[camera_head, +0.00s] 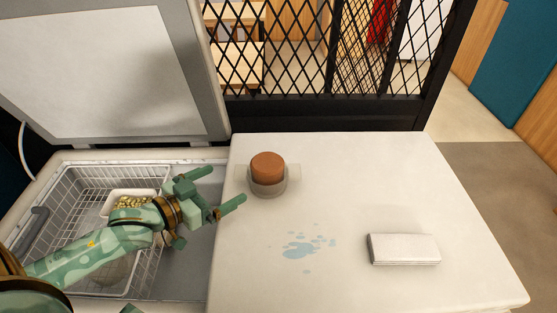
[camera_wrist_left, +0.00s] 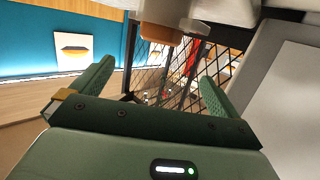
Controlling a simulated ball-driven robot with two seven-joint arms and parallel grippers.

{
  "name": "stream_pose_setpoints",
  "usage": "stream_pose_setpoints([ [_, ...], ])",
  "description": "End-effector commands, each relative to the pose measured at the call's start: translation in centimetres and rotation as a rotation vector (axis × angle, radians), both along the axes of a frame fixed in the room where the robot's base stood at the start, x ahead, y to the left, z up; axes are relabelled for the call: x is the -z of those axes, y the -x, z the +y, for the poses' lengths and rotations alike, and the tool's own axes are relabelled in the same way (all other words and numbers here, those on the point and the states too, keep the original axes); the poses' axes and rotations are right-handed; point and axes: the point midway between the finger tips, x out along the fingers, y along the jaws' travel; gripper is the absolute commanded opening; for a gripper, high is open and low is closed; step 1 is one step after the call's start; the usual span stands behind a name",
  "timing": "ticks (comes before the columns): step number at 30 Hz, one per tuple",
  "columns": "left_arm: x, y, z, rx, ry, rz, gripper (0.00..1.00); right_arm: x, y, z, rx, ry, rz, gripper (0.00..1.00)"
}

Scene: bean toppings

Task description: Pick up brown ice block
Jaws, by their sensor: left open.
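The brown ice block (camera_head: 267,164) is a short round brown piece sitting in a greyish see-through round holder (camera_head: 268,188) on the white counter. My left gripper (camera_head: 227,184) is open and empty, just left of the block and holder, with its fingers pointing towards them. In the left wrist view the brown block (camera_wrist_left: 160,34) shows at the top, beyond the open fingers of the left gripper (camera_wrist_left: 155,75). The fingers appear apart from the block. My right gripper is not in view.
An open chest freezer holds wire baskets (camera_head: 62,195) and a white tub of pale beans (camera_head: 118,194) beneath my left arm. A white rectangular block (camera_head: 403,249) and a pale blue puddle (camera_head: 300,246) are on the counter (camera_head: 370,180). A black mesh partition (camera_head: 290,60) stands behind.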

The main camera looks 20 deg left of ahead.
Motion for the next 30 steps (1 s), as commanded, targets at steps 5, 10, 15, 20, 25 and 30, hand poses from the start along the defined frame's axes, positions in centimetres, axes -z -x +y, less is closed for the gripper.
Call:
stream_pose_setpoints([
  [5,0.9,-3.1,-1.0,0.0,0.001,-0.004,1.0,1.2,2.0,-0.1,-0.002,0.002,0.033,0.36],
  [10,1.8,-6.8,-2.3,-0.001,0.001,-0.003,1.0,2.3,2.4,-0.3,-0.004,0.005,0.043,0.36],
  [15,2.3,-9.3,-3.2,-0.001,0.002,0.001,1.0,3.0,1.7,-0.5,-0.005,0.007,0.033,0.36],
  [20,2.6,-10.3,-3.6,-0.001,0.001,0.0,1.0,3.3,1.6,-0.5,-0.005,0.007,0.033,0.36],
  [25,4.3,-12.7,-4.4,-0.001,0.001,0.002,1.0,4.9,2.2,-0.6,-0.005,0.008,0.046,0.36],
  [30,4.3,-14.4,-5.1,0.0,0.0,0.002,1.0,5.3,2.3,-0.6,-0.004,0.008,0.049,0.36],
])
